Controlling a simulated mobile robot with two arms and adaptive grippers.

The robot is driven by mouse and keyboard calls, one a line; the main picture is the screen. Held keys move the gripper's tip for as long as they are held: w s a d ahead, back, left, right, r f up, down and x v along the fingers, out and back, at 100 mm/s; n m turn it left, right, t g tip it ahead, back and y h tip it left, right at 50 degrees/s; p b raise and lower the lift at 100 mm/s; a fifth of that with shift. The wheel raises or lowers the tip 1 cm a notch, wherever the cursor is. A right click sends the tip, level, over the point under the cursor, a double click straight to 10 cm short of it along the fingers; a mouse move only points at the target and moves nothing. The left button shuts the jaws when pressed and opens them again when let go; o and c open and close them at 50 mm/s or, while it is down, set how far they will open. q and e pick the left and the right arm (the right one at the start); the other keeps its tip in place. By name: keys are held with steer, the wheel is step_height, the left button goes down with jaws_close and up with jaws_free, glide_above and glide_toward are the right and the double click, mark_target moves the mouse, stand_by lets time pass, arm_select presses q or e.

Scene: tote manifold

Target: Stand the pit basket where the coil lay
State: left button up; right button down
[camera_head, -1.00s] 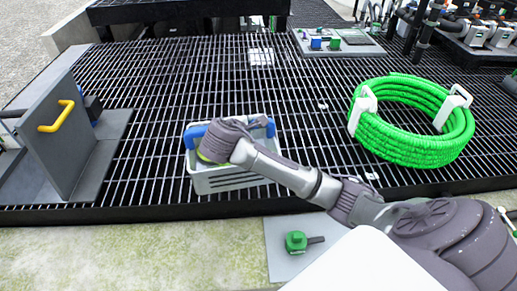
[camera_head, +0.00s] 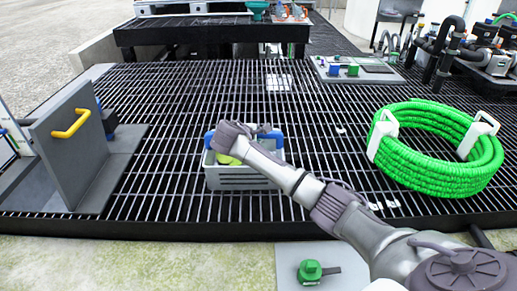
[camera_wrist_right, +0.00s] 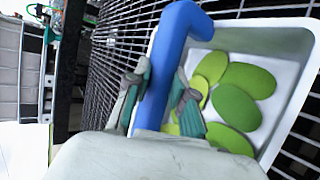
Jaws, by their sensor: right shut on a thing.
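The pit basket is a light grey tub (camera_head: 243,182) with a blue handle, over the black grating. It also shows in the right wrist view (camera_wrist_right: 285,42), where flat green oval pieces lie inside it. My right gripper (camera_wrist_right: 160,100) is shut on the blue handle (camera_wrist_right: 176,40), one finger on each side of the bar. In the head view the right gripper (camera_head: 228,140) covers part of the handle. I cannot tell whether the basket touches the grating. The bright green coil (camera_head: 430,178), with white straps, lies to the right on the grating. My left gripper is not in view.
A grey upright plate (camera_head: 72,150) with a yellow handle stands at the left. A grey panel with blue and green knobs (camera_head: 352,82) lies at the back. A green valve (camera_head: 310,272) is on a plate in front. Black pipes and pumps stand back right.

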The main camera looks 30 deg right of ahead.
steer(key=shift+w+f, duration=0.15)
step_height(320, 180, down, 4)
steer(key=shift+r+b, duration=0.15)
steer(key=shift+b, duration=0.5)
steer(key=c, duration=1)
jaws_free()
